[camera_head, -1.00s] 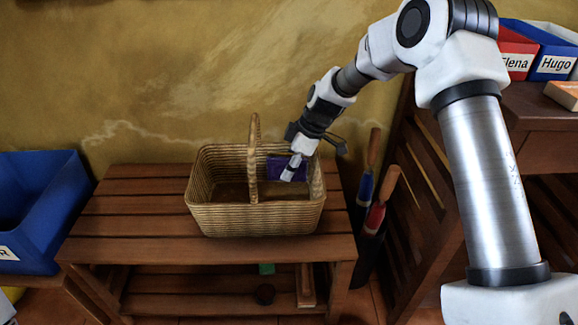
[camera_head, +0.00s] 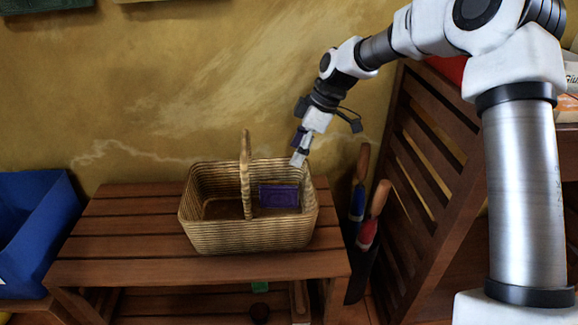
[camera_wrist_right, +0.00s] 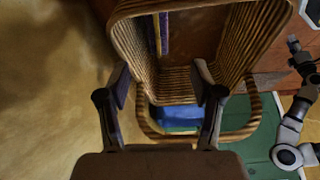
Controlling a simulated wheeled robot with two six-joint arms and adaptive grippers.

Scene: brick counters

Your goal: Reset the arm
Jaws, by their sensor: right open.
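My right gripper (camera_head: 299,158) is above the back right part of the wicker basket (camera_head: 215,238), clear of its rim. In the right wrist view its two fingers (camera_wrist_right: 160,88) are apart with nothing held between them. The basket (camera_wrist_right: 135,30) shows beyond the fingers, with its arched handle. A purple box-like item (camera_head: 280,196) is inside the basket, right of the handle; it shows as a thin purple strip in the right wrist view (camera_wrist_right: 165,35). My left arm seems to show at the right edge of the right wrist view, its gripper too small to read.
The basket stands on a slatted wooden bench (camera_head: 110,245). A blue bin (camera_head: 40,225) is at the left. Tools with a blue handle (camera_head: 358,200) and a red handle (camera_head: 370,225) stand right of the bench, beside a slatted wooden frame (camera_head: 440,160). The bench's left end is clear.

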